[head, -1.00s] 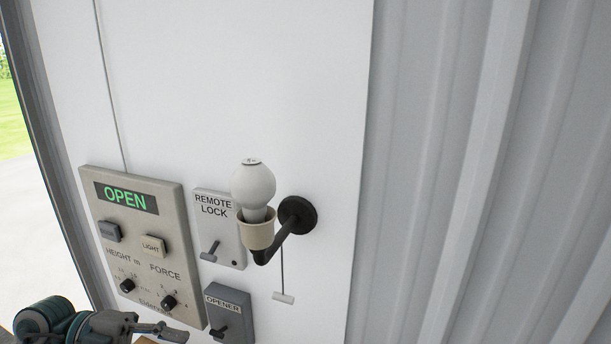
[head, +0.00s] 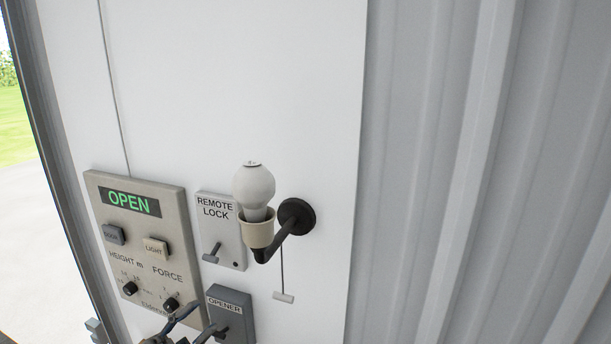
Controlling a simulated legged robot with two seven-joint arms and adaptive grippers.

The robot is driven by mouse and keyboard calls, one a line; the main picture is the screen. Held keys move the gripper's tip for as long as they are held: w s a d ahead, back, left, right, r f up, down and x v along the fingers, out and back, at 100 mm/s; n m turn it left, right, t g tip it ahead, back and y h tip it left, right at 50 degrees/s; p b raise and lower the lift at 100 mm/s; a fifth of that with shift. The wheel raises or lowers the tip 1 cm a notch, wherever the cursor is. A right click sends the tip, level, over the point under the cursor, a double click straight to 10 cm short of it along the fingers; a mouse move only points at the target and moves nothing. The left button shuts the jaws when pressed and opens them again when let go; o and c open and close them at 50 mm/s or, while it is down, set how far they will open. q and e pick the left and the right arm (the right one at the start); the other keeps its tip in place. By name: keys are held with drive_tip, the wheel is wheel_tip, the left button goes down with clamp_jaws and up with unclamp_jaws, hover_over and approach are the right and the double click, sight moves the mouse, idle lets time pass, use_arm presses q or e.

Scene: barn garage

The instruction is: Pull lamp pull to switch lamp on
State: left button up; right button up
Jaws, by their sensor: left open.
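The lamp (head: 255,200) is a white bulb in a cream socket on a black arm with a round wall mount. The bulb looks unlit. My left gripper (head: 200,318) shows at the bottom edge, open and empty, in front of the lower edge of the control panel and beside the opener box. It is left of and below the lamp pull, apart from it. My right gripper is not in view.
A beige control panel (head: 172,215) reading OPEN, a remote lock switch (head: 226,232) and a grey opener box (head: 232,308) are on the white wall left of the pull. Corrugated metal wall (head: 480,180) fills the right. The space right of the pull is clear.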

use_arm(q)
drive_tip(key=w+a+f+n+t+y, duration=0.35)
drive_tip(key=f+n+t+y, duration=0.4)
drive_tip(key=n+y, duration=0.25)
drive_tip(key=w+a+f+n+t+y, duration=0.2)
drive_tip(key=w+f+n+t+y, duration=0.3)
drive_tip(key=f+n+y, duration=0.45)
drive_tip(key=s+f+n+g+y, duration=0.4)
drive_tip(key=f+y, duration=0.1)
drive_tip(key=f, duration=0.7)
drive_tip(key=s+f+g, duration=0.8)
drive_tip(key=s+f, duration=0.2)
drive_tip(key=f, duration=0.5)
drive_tip(key=s+d+f+m+g, duration=0.1)
drive_tip(key=s+d+f+g, duration=0.2)
drive_tip(key=s, duration=0.5)
drive_tip(key=s+d+f+m+g, duration=0.1)
drive_tip(key=s+f+m+g, duration=0.1)
drive_tip(key=s+f+g, duration=0.35)
drive_tip(key=s+f, duration=0.2)
drive_tip(key=f, duration=1.1)
drive_tip(key=s+f, duration=0.2)
drive_tip(key=f, duration=1.2)
drive_tip(key=s+a+f, duration=0.3)
drive_tip(key=s+f, duration=1.2)
drive_tip(key=s, duration=0.2)
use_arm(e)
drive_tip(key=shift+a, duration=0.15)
use_arm(q)
drive_tip(key=shift+f, duration=0.1)
